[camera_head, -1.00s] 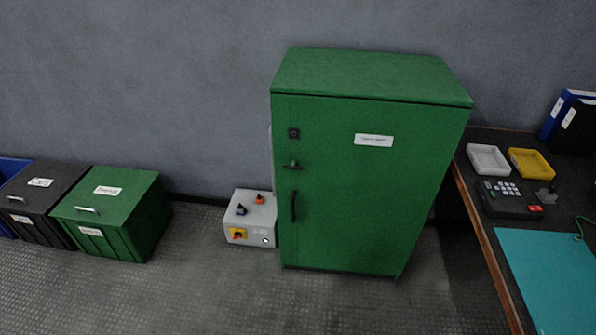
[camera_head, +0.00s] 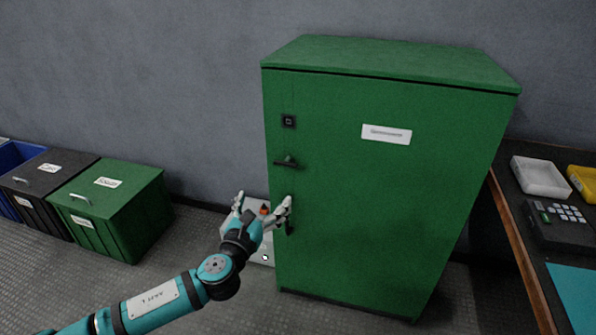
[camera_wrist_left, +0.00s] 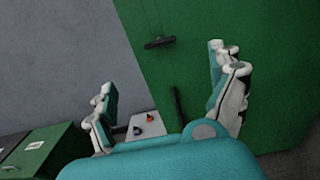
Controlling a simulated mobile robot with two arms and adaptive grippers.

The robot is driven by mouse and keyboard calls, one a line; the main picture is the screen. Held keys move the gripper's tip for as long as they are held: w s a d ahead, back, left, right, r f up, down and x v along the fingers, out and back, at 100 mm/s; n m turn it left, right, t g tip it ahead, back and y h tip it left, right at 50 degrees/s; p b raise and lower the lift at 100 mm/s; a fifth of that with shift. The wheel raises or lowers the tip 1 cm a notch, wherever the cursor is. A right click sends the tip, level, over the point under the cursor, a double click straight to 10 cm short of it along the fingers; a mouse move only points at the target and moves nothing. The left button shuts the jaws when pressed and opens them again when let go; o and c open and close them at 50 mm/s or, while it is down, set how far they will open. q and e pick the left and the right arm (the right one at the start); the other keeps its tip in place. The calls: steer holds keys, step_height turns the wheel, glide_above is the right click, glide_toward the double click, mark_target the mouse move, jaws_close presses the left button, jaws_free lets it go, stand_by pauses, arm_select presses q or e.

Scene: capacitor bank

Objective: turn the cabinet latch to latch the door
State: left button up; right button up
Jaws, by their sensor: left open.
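The green cabinet (camera_head: 370,200) stands against the wall with its door closed as far as I can see. Its dark latch (camera_head: 287,162) lies roughly horizontal near the door's left edge; it also shows in the left wrist view (camera_wrist_left: 160,42), above and between the fingers. A dark vertical handle (camera_wrist_left: 176,104) sits below the latch and is mostly hidden by my gripper in the head view. My left gripper (camera_head: 264,199) is open and empty, in front of the door's left edge, a little below the latch and apart from it. My right gripper is not in view.
A grey box with knobs (camera_wrist_left: 145,125) stands on the floor left of the cabinet, partly hidden by my gripper. Green (camera_head: 112,210) and black (camera_head: 35,205) bins stand farther left. A workbench with a white tray (camera_head: 540,177) is at the right. Floor between bins and cabinet is mostly clear.

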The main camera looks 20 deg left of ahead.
arm_select(q)
steer(key=b, duration=0.2)
glide_toward(285, 165)
steer(key=w, duration=0.3)
steer(key=w+b, duration=0.1)
steer(key=w, duration=0.4)
steer(key=shift+d+f, duration=0.1)
steer(key=shift+f, duration=0.05)
steer(key=shift+w, duration=0.85)
steer(key=shift+w+b, duration=0.3)
steer(key=shift+w, duration=0.2)
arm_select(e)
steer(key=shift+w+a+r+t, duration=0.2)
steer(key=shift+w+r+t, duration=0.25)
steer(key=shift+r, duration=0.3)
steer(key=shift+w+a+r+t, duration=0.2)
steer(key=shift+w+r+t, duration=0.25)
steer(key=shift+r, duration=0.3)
arm_select(q)
steer(key=c, duration=1.2)
steer(key=shift+o, duration=0.2)
